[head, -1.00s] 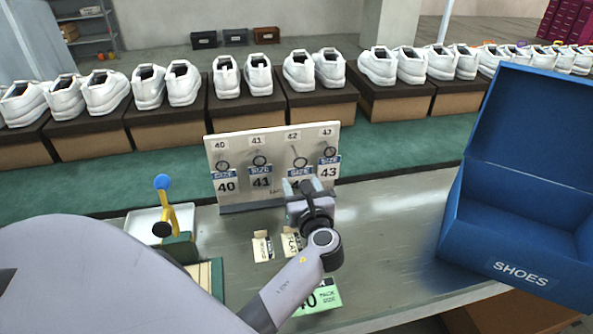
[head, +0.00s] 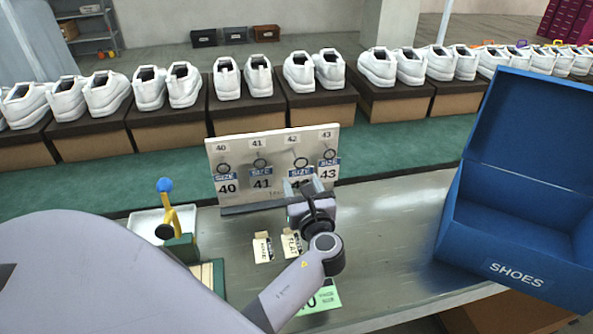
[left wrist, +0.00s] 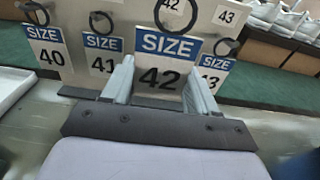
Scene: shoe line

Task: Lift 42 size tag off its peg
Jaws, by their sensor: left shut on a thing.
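The 42 size tag (left wrist: 161,62) is a white card with a blue SIZE band and a dark ring on top. It faces the left wrist camera, between the two fingers of my left gripper (head: 303,186), which is shut on it. Its ring (head: 301,163) shows in front of the board, below the small 42 label. I cannot tell whether the ring is still around its peg. In the head view my gripper hides most of the card. My right gripper is not in view.
Tags 40 (head: 227,186), 41 (head: 261,178) and 43 (head: 328,170) hang on the white board (head: 240,150), close on both sides. An open blue shoe box (head: 470,245) stands right. A tray (head: 147,222) with a yellow-blue tool is left. Small cards lie in front.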

